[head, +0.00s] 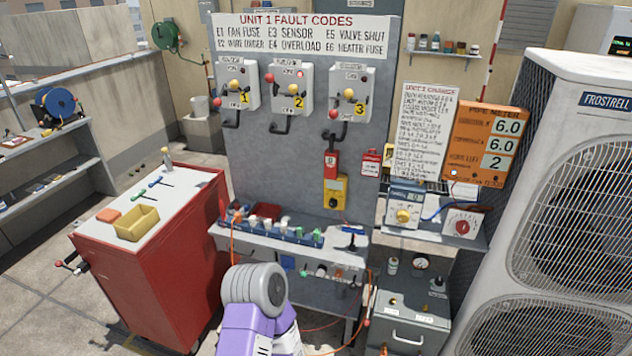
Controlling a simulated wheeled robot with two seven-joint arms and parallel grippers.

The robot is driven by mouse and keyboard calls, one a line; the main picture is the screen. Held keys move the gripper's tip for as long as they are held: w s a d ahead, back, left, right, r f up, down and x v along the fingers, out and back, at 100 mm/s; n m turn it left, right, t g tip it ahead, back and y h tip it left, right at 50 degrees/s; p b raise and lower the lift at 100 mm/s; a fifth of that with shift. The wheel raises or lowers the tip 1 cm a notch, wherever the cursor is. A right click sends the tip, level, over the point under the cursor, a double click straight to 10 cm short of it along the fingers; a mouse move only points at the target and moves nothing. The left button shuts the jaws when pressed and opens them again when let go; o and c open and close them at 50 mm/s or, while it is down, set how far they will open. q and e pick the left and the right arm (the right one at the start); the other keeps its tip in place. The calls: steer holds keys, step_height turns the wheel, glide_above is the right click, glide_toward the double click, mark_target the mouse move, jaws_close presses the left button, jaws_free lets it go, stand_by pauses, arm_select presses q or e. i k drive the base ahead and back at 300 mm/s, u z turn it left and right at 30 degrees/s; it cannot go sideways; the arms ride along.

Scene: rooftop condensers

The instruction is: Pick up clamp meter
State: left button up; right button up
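A yellow device (335,192) with a dark round dial hangs low on the grey panel, right of centre in the head view. It looks like the clamp meter, but it is small and I cannot be sure. A red piece (331,163) is directly above it; I cannot tell if the two are joined. A purple and grey part of one of my arms rises at the bottom centre, in front of the bench. No fingers of either gripper show in the head view.
A narrow bench (345,240) with small coloured parts stands below the panel. A red cabinet (160,260) with a yellow bin (138,223) is at left. A large condenser (570,190) blocks the right. A grey box (408,325) stands beside the bench. Thin cables hang in front.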

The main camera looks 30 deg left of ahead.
mark_target(332, 156)
steer(key=z, duration=0.5)
steer(key=k, duration=0.2)
steer(key=u, duration=1.6)
steer(key=i, duration=0.75)
